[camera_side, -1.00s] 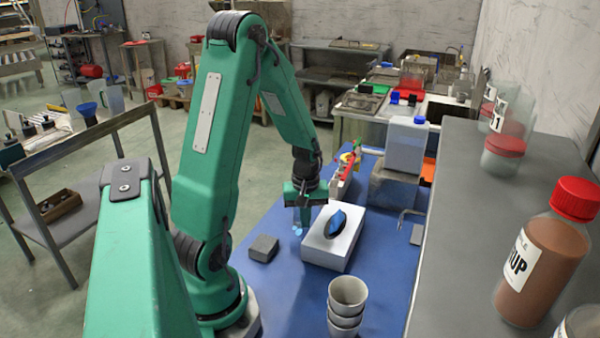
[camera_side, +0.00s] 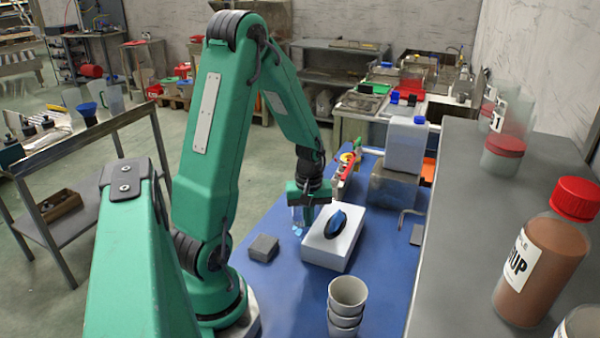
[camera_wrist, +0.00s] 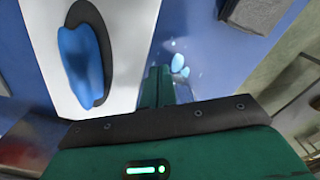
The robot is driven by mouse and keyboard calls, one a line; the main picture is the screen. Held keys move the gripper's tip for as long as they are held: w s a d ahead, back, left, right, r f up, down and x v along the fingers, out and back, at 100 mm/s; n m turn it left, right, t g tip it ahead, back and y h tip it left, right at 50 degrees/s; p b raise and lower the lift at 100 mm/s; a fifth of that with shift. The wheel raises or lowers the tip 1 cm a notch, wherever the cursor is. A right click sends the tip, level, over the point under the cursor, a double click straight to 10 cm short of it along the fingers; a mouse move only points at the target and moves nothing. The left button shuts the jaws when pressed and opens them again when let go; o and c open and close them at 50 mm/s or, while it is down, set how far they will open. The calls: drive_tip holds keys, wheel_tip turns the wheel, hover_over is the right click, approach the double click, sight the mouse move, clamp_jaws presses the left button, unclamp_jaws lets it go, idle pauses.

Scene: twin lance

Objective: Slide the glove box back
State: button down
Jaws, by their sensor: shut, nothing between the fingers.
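The glove box (camera_side: 333,250) is a white box on the blue table, with a dark oval opening and a blue glove (camera_side: 337,223) showing in it. In the wrist view the box (camera_wrist: 128,40) fills the upper left, with the blue glove (camera_wrist: 80,62) in its opening. My gripper (camera_side: 308,222) is shut and empty, pointing down beside the box's left side in the side view. In the wrist view its fingers (camera_wrist: 158,85) lie close along the box's edge; I cannot tell whether they touch it.
A dark grey block (camera_side: 263,248) lies left of the box. Stacked cups (camera_side: 346,302) stand in front. A white jug (camera_side: 406,146) on a container is behind it, and a bent metal tool (camera_side: 411,213) lies to the right. Small light-blue spots (camera_side: 298,231) mark the table near my gripper.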

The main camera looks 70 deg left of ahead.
sight(336, 224)
drive_tip(key=shift+w+d, duration=0.4)
drive_tip(key=shift+w+d, duration=0.1)
drive_tip(key=shift+w, duration=0.05)
idle(0.4)
drive_tip(key=shift+w+d, duration=0.55)
drive_tip(key=shift+w, duration=0.05)
drive_tip(key=shift+w+d, duration=0.1)
idle(0.3)
drive_tip(key=shift+w+d, duration=0.6)
drive_tip(key=shift+w, duration=0.05)
drive_tip(key=shift+w+d, duration=0.1)
drive_tip(key=shift+w, duration=0.1)
idle(0.4)
drive_tip(key=shift+w+d, duration=0.55)
drive_tip(key=shift+w+d, duration=0.15)
idle(0.4)
